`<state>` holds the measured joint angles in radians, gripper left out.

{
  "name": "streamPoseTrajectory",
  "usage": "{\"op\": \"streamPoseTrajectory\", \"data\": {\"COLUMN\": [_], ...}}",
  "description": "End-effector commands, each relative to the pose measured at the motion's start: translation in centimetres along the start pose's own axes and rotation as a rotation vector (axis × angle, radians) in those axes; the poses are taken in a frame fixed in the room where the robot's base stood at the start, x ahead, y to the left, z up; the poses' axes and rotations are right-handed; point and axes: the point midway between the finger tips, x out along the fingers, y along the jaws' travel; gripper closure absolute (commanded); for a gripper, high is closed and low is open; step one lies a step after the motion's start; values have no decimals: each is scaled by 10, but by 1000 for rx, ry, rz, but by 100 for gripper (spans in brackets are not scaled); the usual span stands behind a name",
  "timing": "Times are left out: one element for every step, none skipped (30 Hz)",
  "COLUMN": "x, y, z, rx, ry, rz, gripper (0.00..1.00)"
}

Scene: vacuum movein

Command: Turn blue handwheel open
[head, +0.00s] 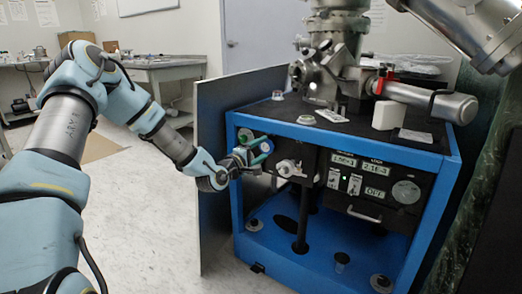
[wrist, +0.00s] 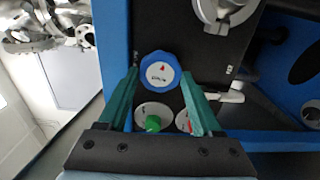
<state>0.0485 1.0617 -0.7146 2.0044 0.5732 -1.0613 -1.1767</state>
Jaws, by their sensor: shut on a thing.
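The blue handwheel (wrist: 160,72) has a scalloped rim and a white face with a small red mark and dark lettering. It sits on the dark front panel of the blue-framed cabinet, between the tips of my gripper's two green fingers (wrist: 160,76) in the wrist view. The fingers are shut on its rim from both sides. In the head view my gripper (head: 260,151) reaches the upper left of the cabinet front (head: 355,152), and I cannot make out the handwheel clearly there.
A green knob (wrist: 152,123) and a part-hidden red-marked disc (wrist: 183,121) lie below the handwheel. A white lever (wrist: 229,97) is to the right. In the head view, an open panel door (head: 213,170) stands left of the cabinet, and metal vacuum parts (head: 335,75) stand on top.

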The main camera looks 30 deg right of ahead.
Motion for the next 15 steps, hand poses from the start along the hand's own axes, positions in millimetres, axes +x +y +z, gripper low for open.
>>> {"op": "streamPoseTrajectory", "data": {"x": [0,0,0,0,0,0,0,0,0,0,0,0,0,0,0], "y": [-1,-1,-1,-1,-1,-1,-1,-1,-1,-1,0,0,0,0,0], "z": [1,1,1,1,1,1,1,1,1,1,1,0,0,0,0], "rx": [0,0,0,0,0,0,0,1,1,1,1,1,1,1,1], "ry": [-3,-3,-3,-2,-2,-2,-2,-2,-1,-1,-1,-1,-1,-1,-1], "rz": [-3,-3,-3,-3,-3,-2,-2,-2,-2,-1,-1,-1,-1,-1,-1], "gripper": [89,31,27,23,20,16,12,9,4,4,4,4,4,4,4]}}
